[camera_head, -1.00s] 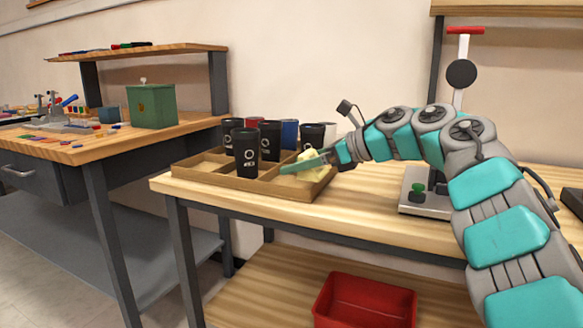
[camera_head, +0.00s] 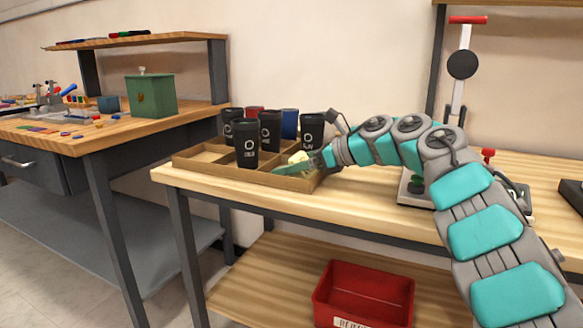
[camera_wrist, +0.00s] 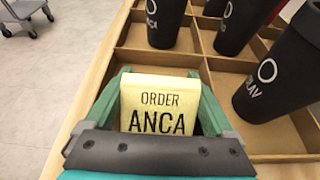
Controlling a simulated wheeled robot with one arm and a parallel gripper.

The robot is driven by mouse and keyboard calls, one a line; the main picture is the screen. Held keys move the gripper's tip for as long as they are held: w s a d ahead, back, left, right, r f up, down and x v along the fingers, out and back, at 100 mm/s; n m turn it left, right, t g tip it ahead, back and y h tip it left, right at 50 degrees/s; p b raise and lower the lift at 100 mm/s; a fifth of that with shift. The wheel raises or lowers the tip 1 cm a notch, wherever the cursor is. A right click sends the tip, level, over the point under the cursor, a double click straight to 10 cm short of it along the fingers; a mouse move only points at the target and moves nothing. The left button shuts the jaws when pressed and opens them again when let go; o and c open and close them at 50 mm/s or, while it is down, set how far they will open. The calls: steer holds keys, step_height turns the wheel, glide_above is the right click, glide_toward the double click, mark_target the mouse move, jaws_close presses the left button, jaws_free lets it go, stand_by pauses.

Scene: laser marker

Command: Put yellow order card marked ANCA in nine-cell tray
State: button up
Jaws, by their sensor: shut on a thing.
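The yellow order card (camera_wrist: 158,105) reads ORDER ANCA in the wrist view and is upright between my green fingers. My gripper (camera_wrist: 160,88) is shut on it. In the head view the pale yellow card (camera_head: 298,157) shows at the tip of my gripper (camera_head: 296,164), over the right end of the wooden nine-cell tray (camera_head: 205,170). In the wrist view the card is at the near edge of the tray (camera_wrist: 158,58), in front of an empty cell. I cannot tell whether the card touches the tray floor.
Several black cups (camera_head: 246,145) stand in tray cells, with red and blue ones (camera_head: 289,122) behind. In the wrist view a cup ending in LAV (camera_wrist: 275,70) stands close right of my gripper. A press (camera_head: 413,190) stands right; a red bin (camera_head: 362,295) sits below.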

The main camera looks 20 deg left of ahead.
steer(key=o, duration=1.1)
steer(key=shift+f, duration=0.1)
steer(key=shift+c, duration=0.2)
steer(key=shift+r, duration=0.25)
steer(key=b+v, duration=0.1)
steer(key=v, duration=1.1)
steer(key=shift+d+f, duration=0.1)
